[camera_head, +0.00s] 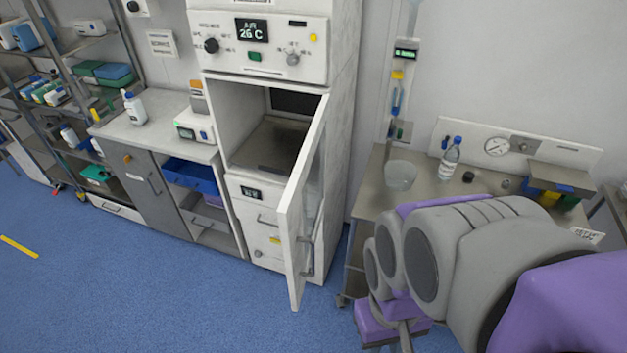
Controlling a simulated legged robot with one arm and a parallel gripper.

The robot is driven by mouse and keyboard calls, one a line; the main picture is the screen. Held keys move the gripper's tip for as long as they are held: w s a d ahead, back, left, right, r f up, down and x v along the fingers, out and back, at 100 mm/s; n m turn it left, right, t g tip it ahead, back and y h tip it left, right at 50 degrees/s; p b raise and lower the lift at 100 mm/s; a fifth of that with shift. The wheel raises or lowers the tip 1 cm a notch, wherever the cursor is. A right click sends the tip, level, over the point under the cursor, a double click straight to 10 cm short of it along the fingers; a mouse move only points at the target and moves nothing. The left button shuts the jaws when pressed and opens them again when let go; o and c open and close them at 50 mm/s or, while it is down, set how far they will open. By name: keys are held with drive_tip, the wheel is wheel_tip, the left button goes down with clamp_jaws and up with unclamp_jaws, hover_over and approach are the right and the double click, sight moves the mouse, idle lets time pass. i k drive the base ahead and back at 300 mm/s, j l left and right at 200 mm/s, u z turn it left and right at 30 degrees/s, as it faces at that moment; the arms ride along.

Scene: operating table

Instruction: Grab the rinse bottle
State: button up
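Two bottles could be the rinse bottle. A clear bottle with a blue cap and a pale label (451,160) stands upright on the steel table at the right, behind my arm. A white bottle with a blue label and a nozzle top (134,109) stands upright on the counter at the left. My purple and grey arm fills the lower right of the view and hides part of the steel table. Nothing is seen touching either bottle.
A tall white cabinet's door (303,200) stands open toward me, left of my arm. A translucent bowl (400,175) and a small dark round object (468,177) flank the clear bottle. Shelving (75,50) stands far left.

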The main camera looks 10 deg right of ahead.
sight(135, 108)
drive_tip(key=i+j+u, duration=0.25)
drive_tip(key=u, duration=0.2)
drive_tip(key=i+j+u, duration=0.3)
drive_tip(key=u, duration=0.15)
drive_tip(key=i+j+u, duration=0.1)
drive_tip(key=i+j, duration=0.15)
drive_tip(key=i, duration=0.6)
drive_tip(key=i+j+u, duration=0.15)
drive_tip(key=i, duration=0.7)
drive_tip(key=i+j+u, duration=0.1)
drive_tip(key=i, duration=0.75)
drive_tip(key=j, duration=0.1)
